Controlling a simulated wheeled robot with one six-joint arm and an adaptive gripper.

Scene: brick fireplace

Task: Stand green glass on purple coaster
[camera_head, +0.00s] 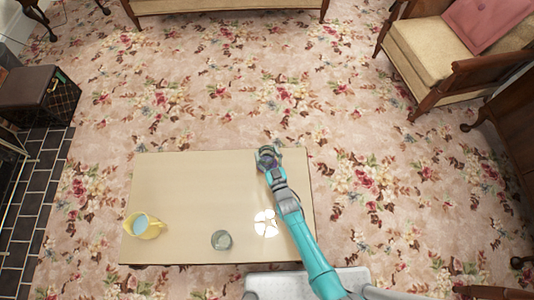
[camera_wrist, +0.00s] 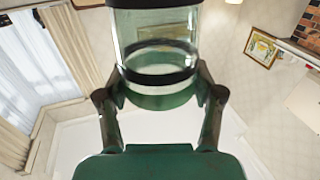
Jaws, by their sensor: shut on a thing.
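My gripper (camera_wrist: 158,95) is shut on a clear, green-tinted glass (camera_wrist: 155,62) with dark bands, seen close up between the two fingers in the wrist view. Its upper end runs out of the picture. In the head view my gripper (camera_head: 268,157) is over the far right part of the table. The held glass is too small to make out clearly there. I see no clear purple coaster in either view; my gripper and arm cover part of the table's right side.
A bright white patch (camera_head: 265,222) lies near my arm. The table's far left and middle are clear.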

